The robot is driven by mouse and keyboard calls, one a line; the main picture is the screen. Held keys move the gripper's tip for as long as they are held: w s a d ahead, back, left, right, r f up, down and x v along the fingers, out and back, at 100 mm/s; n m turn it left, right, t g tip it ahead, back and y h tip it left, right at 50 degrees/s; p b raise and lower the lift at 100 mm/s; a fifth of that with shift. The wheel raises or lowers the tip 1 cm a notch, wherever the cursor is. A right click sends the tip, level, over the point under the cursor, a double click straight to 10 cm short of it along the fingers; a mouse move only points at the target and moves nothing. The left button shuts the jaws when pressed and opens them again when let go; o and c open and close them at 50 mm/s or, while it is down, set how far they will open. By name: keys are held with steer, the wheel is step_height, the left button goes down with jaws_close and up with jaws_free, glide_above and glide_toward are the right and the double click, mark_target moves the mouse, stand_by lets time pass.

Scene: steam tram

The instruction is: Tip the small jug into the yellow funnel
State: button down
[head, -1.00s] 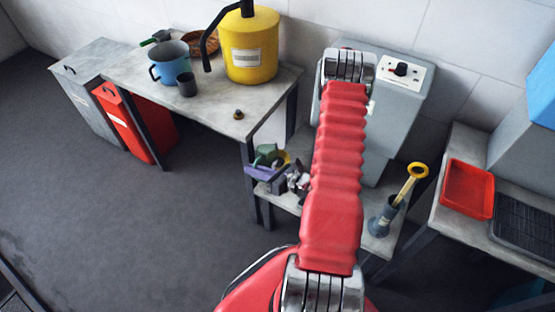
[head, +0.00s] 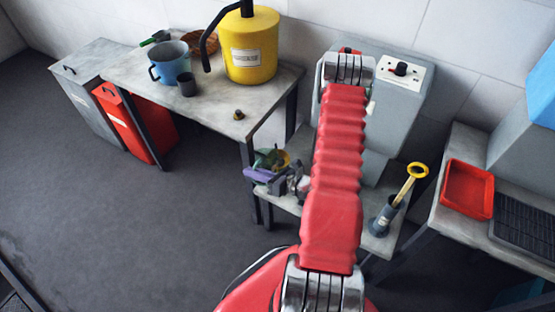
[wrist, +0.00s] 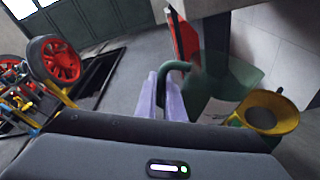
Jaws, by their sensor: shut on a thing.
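The small jug (wrist: 225,76) is green and see-through. In the wrist view my gripper (wrist: 165,100), with pale purple fingers, is shut on its handle. The jug seems to lean right, with its wide end towards the yellow funnel (wrist: 268,114). The funnel is just right of and below the jug's wide end, with its mouth up. I cannot tell whether they touch or what is in the jug. In the head view the jug (head: 265,159) and funnel (head: 284,158) overlap above the low shelf, and my gripper (head: 258,175) shows in front of them, partly hiding them.
The low shelf (head: 375,240) also bears a grey holder (head: 383,217) with a yellow-ringed tool. A grey cabinet (head: 400,110) stands behind. The table at left holds a yellow canister (head: 250,55), a blue pot (head: 172,62) and a dark cup (head: 187,84).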

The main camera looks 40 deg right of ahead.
stand_by(0.5)
steer(key=shift+w+d+f+m, duration=0.1)
steer(key=shift+d+f+m, duration=0.1)
steer(key=shift+m, duration=0.2)
stand_by(0.7)
steer(key=shift+d+m+y, duration=0.15)
steer(key=shift+m+y, duration=0.15)
steer(key=shift+m, duration=0.2)
steer(key=shift+r, duration=0.1)
stand_by(0.4)
steer(key=shift+w+d+r+m, duration=0.1)
steer(key=shift+d+r+m, duration=0.05)
steer(key=shift+m, duration=0.25)
stand_by(0.7)
steer(key=shift+d+r+m+y, duration=0.2)
steer(key=shift+m+y, duration=0.1)
steer(key=shift+m, duration=0.1)
